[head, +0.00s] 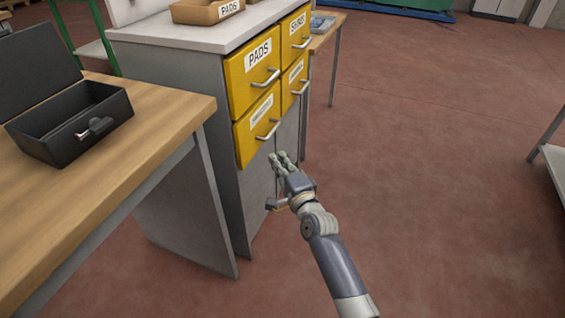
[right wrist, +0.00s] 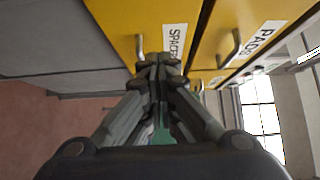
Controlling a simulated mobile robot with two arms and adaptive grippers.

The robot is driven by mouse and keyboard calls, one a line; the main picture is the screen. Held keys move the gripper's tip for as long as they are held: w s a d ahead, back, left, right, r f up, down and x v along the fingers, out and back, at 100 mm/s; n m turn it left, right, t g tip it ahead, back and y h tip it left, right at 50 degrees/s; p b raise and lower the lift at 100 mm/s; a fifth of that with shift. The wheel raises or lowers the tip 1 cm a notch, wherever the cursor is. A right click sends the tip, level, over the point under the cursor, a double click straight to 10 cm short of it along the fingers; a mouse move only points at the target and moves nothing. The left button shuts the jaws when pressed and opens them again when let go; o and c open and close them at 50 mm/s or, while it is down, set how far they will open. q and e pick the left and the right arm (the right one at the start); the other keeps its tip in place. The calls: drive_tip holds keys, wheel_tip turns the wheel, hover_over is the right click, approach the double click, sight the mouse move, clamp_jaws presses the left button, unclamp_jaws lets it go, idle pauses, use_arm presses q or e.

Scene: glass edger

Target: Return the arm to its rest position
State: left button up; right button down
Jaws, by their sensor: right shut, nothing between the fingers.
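My right gripper (head: 283,160) is in front of the lower drawers of a grey cabinet (head: 233,180). In the right wrist view its fingers (right wrist: 158,66) are together with nothing between them. The fingertips point toward the yellow drawer fronts; whether they touch cannot be told. In the right wrist view a drawer marked SPACERS or similar (right wrist: 150,18) and the PADS drawer (right wrist: 240,35) show beyond the fingers. All drawers look shut in the head view. My left gripper is not in view.
A wooden table (head: 150,150) at the left carries an open black box (head: 60,140) with a key or latch at its front. A tray marked PADS (head: 205,10) stands on the cabinet top. The red floor (head: 430,150) to the right is free. A grey table edge (head: 552,160) is at the far right.

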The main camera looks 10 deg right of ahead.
drive_tip(key=s+d+f+n+g, duration=0.2)
drive_tip(key=s+f+n+g, duration=0.7)
drive_tip(key=s+f, duration=1.15)
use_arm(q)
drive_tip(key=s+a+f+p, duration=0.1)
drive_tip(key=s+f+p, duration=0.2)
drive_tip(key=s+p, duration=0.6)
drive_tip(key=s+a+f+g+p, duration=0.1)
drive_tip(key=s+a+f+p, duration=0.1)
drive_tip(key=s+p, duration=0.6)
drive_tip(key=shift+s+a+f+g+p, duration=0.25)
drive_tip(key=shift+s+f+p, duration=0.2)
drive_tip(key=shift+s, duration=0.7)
use_arm(e)
drive_tip(key=s+d+f+n+g+h, duration=0.1)
drive_tip(key=s+f, duration=0.4)
drive_tip(key=s, duration=0.8)
drive_tip(key=s+d+f+n+g+h, duration=0.1)
drive_tip(key=s+d+f+n+g, duration=0.3)
drive_tip(key=s, duration=0.9)
drive_tip(key=s+d+f+n+g+h, duration=0.1)
drive_tip(key=s+d+f+n, duration=0.3)
drive_tip(key=s, duration=0.9)
wheel_tip(320, 180, down, 4)
drive_tip(key=shift+r+g, duration=0.25)
drive_tip(key=shift+g, duration=0.55)
drive_tip(key=shift+d, duration=0.1)
